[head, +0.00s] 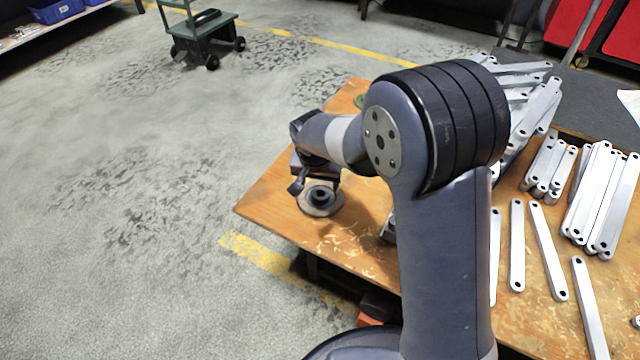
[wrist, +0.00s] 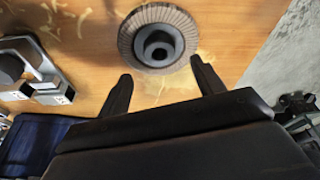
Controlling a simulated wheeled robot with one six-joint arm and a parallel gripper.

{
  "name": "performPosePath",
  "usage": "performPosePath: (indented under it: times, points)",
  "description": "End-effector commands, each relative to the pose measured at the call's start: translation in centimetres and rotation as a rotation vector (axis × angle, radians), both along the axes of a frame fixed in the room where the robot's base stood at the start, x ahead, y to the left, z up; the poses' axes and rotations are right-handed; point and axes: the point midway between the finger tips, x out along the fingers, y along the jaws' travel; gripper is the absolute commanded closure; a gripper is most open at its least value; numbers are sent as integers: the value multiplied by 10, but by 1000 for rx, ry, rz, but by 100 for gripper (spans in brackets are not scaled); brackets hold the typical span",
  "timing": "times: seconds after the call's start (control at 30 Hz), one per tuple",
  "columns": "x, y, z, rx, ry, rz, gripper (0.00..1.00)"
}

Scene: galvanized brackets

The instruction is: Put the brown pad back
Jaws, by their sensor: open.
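The brown pad (wrist: 129,36) looks like a round, ribbed disc with a dark raised hub (wrist: 160,43) at its centre. It lies flat on the wooden table, and in the head view the pad (head: 309,208) is near the table's left corner. My gripper (wrist: 161,71) is open and empty. In the wrist view its two fingertips are just short of the pad's near edge, one on each side. In the head view my gripper (head: 316,184) is over the far side of the pad, and my arm hides part of the table.
Several galvanized bars (head: 517,245) lie loose and in stacks on the right of the table (head: 345,240). A metal bracket piece (wrist: 42,88) is left of the gripper in the wrist view. A cart (head: 205,35) stands on the floor.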

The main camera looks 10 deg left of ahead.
Motion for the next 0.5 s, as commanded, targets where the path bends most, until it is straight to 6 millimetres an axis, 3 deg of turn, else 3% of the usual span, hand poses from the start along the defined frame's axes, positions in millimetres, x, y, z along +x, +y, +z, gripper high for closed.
performPosePath:
  times: [0.03,0.2,0.5]
  points:
    - [-3,0,16,2,-2,1,36]
    - [-11,0,45,2,-2,0,36]
    - [-18,0,62,0,1,-1,36]
